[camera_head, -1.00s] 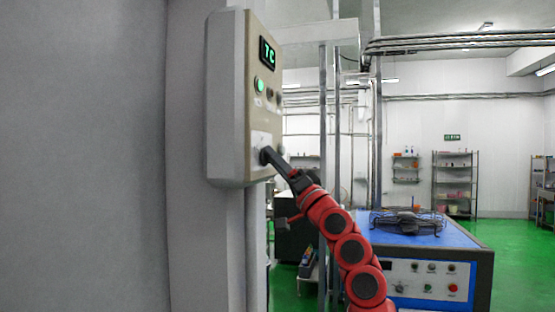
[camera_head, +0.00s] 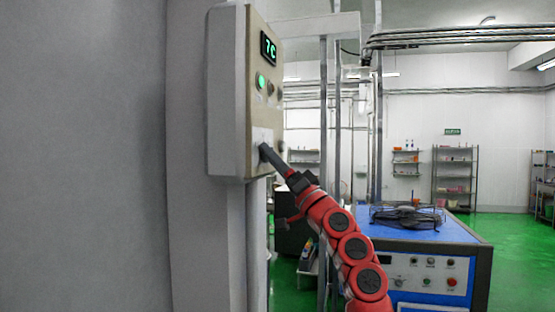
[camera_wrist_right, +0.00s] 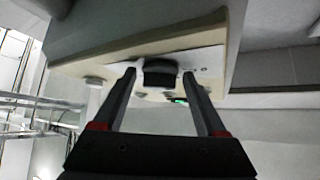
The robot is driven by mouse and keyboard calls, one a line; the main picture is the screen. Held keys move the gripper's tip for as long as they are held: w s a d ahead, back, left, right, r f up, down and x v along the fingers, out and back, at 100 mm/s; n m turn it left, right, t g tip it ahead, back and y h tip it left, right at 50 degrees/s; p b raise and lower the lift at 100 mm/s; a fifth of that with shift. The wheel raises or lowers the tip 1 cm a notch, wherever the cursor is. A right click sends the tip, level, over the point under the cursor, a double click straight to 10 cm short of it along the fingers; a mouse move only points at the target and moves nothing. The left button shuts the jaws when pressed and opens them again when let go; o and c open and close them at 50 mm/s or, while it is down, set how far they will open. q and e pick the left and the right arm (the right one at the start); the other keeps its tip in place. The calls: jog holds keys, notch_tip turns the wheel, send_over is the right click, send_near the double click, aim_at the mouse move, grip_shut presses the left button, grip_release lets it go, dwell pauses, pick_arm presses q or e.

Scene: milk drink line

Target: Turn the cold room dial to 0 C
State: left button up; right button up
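The control box (camera_head: 228,95) hangs on the wall at left in the head view. Its display (camera_head: 268,47) reads 7C in green. A green round light (camera_head: 260,82) shows below it. My right gripper (camera_head: 265,152) reaches the lower part of the panel, where it hides the dial in the head view. In the right wrist view the black dial (camera_wrist_right: 160,72) sits on a white plate. The open fingers of my right gripper (camera_wrist_right: 159,73) are on either side of it, with a small gap at each side. My left gripper is not in view.
A blue-topped machine (camera_head: 440,232) with buttons and a black fan-like guard stands at right. Shelves (camera_head: 455,178) line the far wall. A grey wall (camera_head: 85,150) fills the left side, and green floor (camera_head: 510,260) is clear at far right.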

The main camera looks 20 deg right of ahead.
jog(key=shift+w+a, duration=0.1)
jog(key=b+v, duration=0.8)
jog(key=v, duration=0.9)
jog(key=shift+f, duration=0.1)
